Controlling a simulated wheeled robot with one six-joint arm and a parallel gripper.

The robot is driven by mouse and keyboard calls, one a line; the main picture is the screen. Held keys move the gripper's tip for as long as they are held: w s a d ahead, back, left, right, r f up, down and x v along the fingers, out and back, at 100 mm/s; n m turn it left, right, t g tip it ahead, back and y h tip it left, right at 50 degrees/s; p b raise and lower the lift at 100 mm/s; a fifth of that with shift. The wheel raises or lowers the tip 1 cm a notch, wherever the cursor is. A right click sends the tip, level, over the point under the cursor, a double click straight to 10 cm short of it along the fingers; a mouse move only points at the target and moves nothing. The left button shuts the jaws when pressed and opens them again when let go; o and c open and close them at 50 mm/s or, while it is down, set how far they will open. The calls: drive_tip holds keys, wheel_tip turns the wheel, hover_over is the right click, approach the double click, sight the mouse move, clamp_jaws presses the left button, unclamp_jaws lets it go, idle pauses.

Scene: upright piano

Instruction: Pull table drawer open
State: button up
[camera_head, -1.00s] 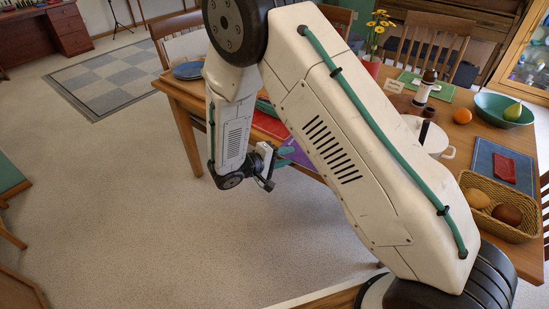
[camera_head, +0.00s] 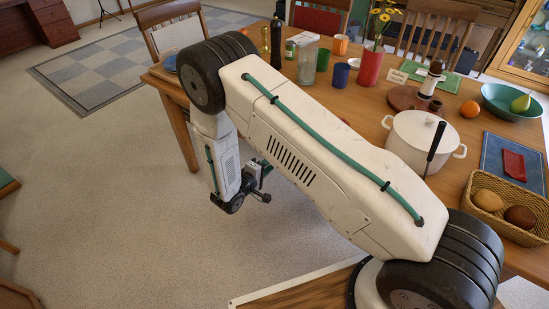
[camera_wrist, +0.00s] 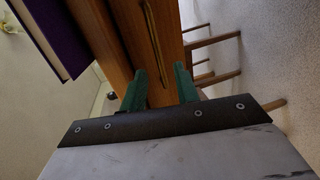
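The wooden table (camera_head: 455,103) stands to the right of centre in the head view. Its near side is mostly hidden by my arm. In the wrist view a brown wooden drawer front (camera_wrist: 120,40) fills the top middle and bears a thin brass bar handle (camera_wrist: 152,32). The drawer looks shut, though its edges are hard to make out. My gripper (camera_wrist: 160,68) is open, its two green fingers apart with nothing between them. The handle's near end shows in line with the gap; contact is not visible. In the head view my gripper (camera_head: 260,183) hangs low beside the table's near side.
A purple flat object (camera_wrist: 48,30) juts at the left in the wrist view. Chairs stand behind.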

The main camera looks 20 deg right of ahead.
drive_tip(key=x, duration=0.5)
drive_tip(key=shift+d, duration=0.1)
clamp_jaws()
drive_tip(key=shift+s, duration=0.1)
